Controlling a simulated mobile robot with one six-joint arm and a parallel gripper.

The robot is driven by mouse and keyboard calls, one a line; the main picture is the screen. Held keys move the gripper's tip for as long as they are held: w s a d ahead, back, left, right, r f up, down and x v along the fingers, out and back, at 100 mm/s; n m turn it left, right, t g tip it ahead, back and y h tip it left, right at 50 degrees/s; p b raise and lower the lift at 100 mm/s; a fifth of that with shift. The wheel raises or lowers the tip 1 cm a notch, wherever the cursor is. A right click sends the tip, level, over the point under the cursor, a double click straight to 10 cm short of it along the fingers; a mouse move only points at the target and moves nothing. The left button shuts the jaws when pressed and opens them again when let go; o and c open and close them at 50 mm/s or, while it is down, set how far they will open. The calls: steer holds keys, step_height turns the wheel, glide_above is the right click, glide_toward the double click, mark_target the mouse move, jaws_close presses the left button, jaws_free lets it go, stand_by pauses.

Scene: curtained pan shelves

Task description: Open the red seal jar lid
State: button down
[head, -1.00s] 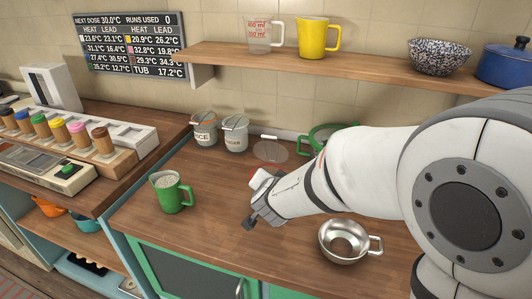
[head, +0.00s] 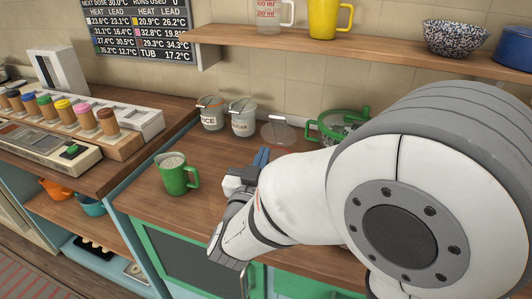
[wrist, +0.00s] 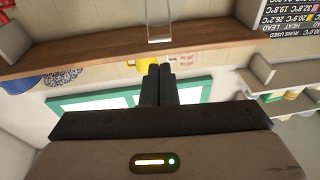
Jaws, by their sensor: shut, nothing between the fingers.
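A clear round lid (head: 278,134) with a wire clasp shows upright in the head view, just behind my gripper (head: 262,156). My gripper points up and toward the wall, above the counter. In the wrist view its two dark fingers (wrist: 159,82) lie together with nothing between them. A thin wire loop (wrist: 160,38) shows beyond the fingertips there; I cannot tell whether it is the jar's clasp. I see no contact between my fingers and the lid.
A rice jar (head: 211,115) and a sugar jar (head: 243,120) stand left of the lid. A green cup (head: 178,178) stands at the counter's left, and a green-handled vessel (head: 357,116) at the right. The shelf (head: 370,45) hangs above.

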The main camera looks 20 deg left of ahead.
mark_target(276, 119)
steer(key=w, duration=0.3)
steer(key=w+r+p, duration=0.1)
steer(key=w, duration=0.2)
steer(key=w+r+p, duration=0.1)
steer(key=w, duration=0.3)
steer(key=shift+w, duration=0.1)
steer(key=shift+a+p, duration=0.1)
steer(key=shift+p, duration=0.2)
